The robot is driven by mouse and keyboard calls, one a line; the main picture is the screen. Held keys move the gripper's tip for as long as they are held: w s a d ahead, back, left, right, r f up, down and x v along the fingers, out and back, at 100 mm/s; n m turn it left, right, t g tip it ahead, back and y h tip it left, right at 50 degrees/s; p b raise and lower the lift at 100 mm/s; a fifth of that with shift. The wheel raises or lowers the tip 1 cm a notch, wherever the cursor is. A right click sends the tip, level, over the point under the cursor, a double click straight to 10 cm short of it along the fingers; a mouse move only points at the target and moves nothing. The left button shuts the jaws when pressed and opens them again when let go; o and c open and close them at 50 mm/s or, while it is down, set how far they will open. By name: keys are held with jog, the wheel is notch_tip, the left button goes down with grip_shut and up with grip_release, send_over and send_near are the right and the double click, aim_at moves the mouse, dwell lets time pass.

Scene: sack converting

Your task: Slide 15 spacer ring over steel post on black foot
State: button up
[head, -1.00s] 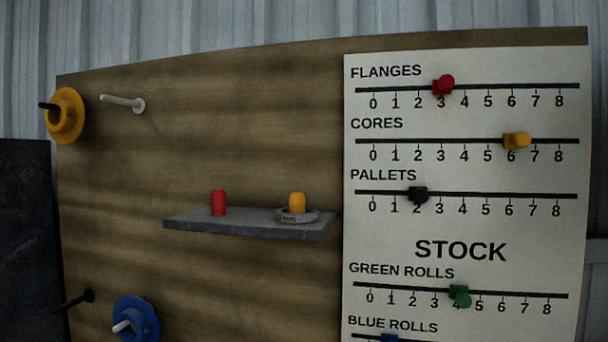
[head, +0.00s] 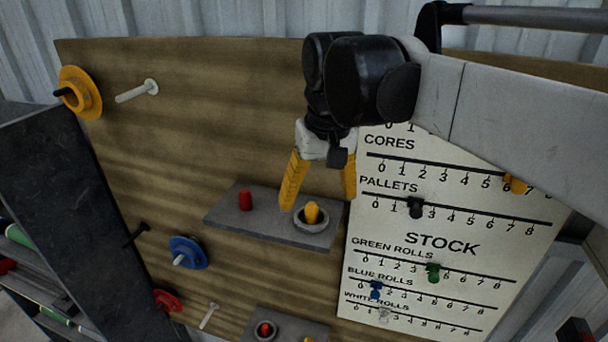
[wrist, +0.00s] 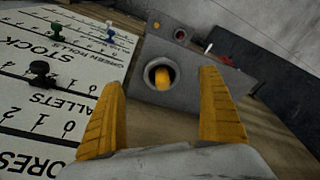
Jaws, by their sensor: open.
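A grey ring (head: 311,228) lies on the upper grey shelf (head: 270,222) around a short yellow peg (head: 312,211). It also shows in the wrist view (wrist: 148,74); no number is readable on it now. My gripper (head: 318,200) is open and empty, its yellow fingers pointing down toward the ring. In the wrist view the ring shows between the fingers, apart from both. A second ring (head: 265,336) surrounds a red peg on a lower shelf. I cannot make out a steel post on a black foot for certain; a bare pale post (head: 132,94) has a pale foot.
A red peg (head: 245,200) stands left on the upper shelf. Yellow (head: 88,92) and blue (head: 187,252) flanges hang on posts at the left, with a bare black post (head: 138,233) between. A scale chart (head: 440,235) is right of the shelf.

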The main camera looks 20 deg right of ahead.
aim_at(312, 204)
jog(key=shift+g, duration=0.8)
jog(key=w+r, duration=0.2)
jog(key=w, duration=0.1)
jog(key=shift+w+r, duration=0.25)
jog(key=shift+r, duration=0.05)
jog(key=shift+w+r, duration=0.2)
jog(key=shift+r, duration=0.1)
notch_tip(312, 204, down, 11)
jog(key=shift+s+r+p, duration=0.15)
jog(key=shift+r+p, duration=0.05)
jog(key=shift+p, duration=0.95)
jog(key=c, duration=1.4)
jog(key=shift+c, duration=0.3)
jog(key=shift+r, duration=0.15)
